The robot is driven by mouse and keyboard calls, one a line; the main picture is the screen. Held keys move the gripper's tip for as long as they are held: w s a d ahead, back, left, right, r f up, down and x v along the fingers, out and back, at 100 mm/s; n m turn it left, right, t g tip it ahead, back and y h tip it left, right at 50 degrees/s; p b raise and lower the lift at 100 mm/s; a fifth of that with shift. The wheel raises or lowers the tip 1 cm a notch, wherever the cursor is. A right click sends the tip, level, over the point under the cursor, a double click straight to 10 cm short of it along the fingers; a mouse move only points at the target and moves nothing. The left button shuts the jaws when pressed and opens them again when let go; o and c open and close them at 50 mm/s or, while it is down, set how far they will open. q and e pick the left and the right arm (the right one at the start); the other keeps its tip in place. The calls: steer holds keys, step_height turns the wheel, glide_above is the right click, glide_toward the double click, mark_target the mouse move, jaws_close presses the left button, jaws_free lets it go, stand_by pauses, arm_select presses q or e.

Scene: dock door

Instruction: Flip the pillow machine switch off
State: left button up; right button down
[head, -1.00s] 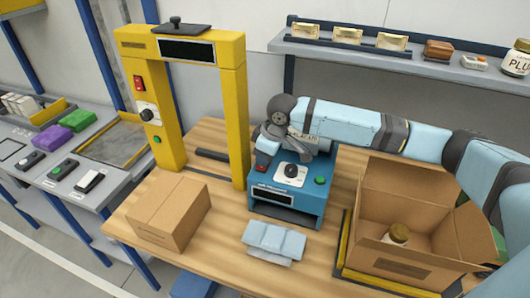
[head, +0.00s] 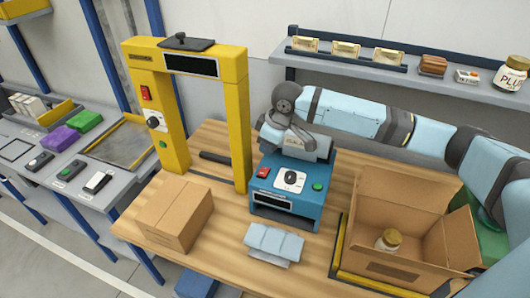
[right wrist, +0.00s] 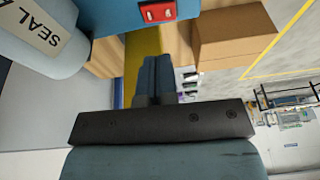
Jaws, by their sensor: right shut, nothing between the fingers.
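The blue pillow machine (head: 285,208) stands on the wooden table, with a red switch (head: 262,171), a dial (head: 291,178) and a green button (head: 318,186) on its top panel. The red switch also shows at the top of the right wrist view (right wrist: 158,12). I cannot tell which way its rocker is tipped. My right gripper (head: 272,136) is behind the panel, apart from the switch; its fingers are hard to make out in the head view. In the right wrist view its fingers (right wrist: 157,75) are together and empty. My left gripper is not in view.
A yellow frame (head: 240,120) with its own red switch (head: 145,93) stands left of the machine. A closed carton (head: 170,212) is at left front, pillow packs (head: 272,243) lie in front, and an open carton (head: 405,260) holding a jar stands right.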

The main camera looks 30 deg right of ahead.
step_height(320, 180, up, 7)
steer(key=d, duration=0.2)
steer(key=shift+s+d+b, duration=0.25)
steer(key=shift+s+b, duration=0.1)
steer(key=shift+b, duration=0.05)
steer(key=shift+f, duration=0.2)
